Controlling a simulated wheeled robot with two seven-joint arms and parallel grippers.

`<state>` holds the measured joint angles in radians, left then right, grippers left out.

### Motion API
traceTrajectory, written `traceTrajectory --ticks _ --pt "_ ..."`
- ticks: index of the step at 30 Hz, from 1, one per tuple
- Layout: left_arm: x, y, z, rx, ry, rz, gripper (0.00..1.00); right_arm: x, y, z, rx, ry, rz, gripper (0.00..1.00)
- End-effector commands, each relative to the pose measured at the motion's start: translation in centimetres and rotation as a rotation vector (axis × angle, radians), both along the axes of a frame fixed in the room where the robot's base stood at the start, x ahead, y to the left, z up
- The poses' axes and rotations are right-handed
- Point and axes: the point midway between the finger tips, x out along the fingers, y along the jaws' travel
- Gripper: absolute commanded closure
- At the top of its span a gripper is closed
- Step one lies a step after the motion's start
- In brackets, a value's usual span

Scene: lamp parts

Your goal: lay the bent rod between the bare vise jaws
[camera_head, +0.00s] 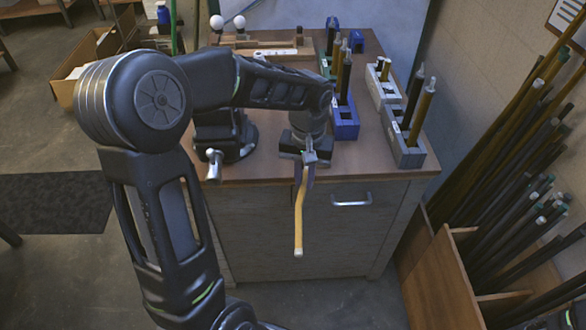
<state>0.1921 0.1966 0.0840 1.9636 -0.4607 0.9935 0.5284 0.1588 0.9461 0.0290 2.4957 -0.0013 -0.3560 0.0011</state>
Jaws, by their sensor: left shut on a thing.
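The bent rod (299,215) is yellow with a pale lower end. It hangs down in front of the cabinet's front face, past the tabletop's front edge. My left gripper (306,172) is shut on its upper end and points downward. The black vise (226,148) stands at the front left of the tabletop, left of my left gripper, with a pale handle (214,157) at its front. My left arm passes in front of it and hides its upper part, so I cannot see the jaws clearly. My right gripper is out of view.
Blue (345,122) and grey (405,150) blocks holding upright rods stand on the right of the tabletop (365,168). A wooden piece and white bulbs (217,22) lie at the back left. A wooden bin (445,262) of long rods stands on the floor at right.

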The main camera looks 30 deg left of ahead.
Motion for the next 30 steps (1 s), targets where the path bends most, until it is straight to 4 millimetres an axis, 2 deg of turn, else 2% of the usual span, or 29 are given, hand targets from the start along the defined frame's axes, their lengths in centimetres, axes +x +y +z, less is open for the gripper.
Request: traceTrajectory --ticks 9,18,22,30 --pt "2.4 -3.8 -6.6 0.003 0.007 -0.169 1.0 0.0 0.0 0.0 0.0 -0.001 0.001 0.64" --pt "3.6 -8.6 -13.3 -0.012 0.004 -0.348 1.0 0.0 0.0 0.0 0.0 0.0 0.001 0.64" --pt "3.7 -9.4 -14.4 -0.015 0.001 -0.38 1.0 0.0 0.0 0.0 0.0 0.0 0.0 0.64" --pt "3.7 -9.5 -14.5 -0.016 0.001 -0.382 1.0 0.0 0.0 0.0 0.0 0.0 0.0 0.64"
